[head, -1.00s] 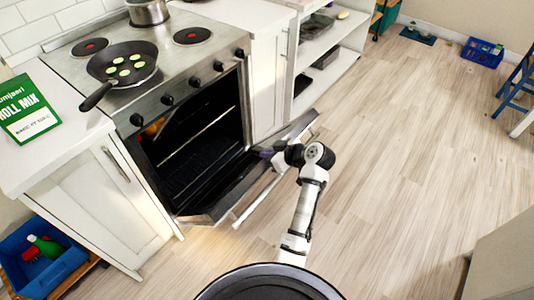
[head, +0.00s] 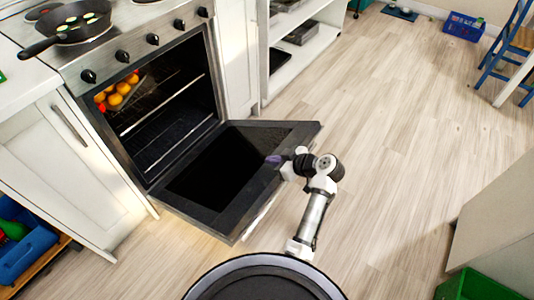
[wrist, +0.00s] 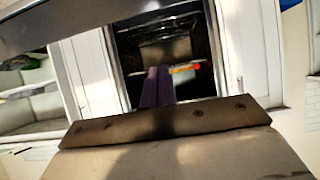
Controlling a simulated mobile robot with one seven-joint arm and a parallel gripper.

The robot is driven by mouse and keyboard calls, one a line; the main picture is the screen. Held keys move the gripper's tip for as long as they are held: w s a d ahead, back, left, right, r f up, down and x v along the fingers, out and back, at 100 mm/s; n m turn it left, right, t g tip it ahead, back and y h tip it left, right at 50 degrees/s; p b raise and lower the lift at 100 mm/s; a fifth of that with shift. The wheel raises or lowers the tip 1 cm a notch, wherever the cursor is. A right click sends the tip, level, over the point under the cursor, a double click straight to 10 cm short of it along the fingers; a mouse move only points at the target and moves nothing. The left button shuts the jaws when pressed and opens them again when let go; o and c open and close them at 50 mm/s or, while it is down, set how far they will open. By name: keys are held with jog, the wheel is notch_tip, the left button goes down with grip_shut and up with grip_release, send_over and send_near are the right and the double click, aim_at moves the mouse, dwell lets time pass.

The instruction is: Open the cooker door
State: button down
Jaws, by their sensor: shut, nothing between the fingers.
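The cooker door (head: 246,215) is folded down and lies close to level in front of the oven opening (head: 160,105), its dark inner side facing up. My gripper (head: 272,159) is over the inner side of the door, near its outer edge. Whether it touches the door I cannot tell. In the wrist view its purple fingers (wrist: 157,88) are together, holding nothing, and point towards the open oven cavity. Orange and red round items (head: 118,92) show inside the oven. The door's handle is mostly hidden under its outer edge.
A black pan (head: 62,28) sits on the hob above several knobs. White cabinets (head: 70,165) flank the cooker. The wooden floor (head: 400,130) to the right is clear. A green box (head: 480,287) stands at the lower right.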

jog(key=s+d+f+b, duration=0.3)
jog(key=d+f+b, duration=0.1)
jog(key=f, duration=0.3)
jog(key=shift+f, duration=0.25)
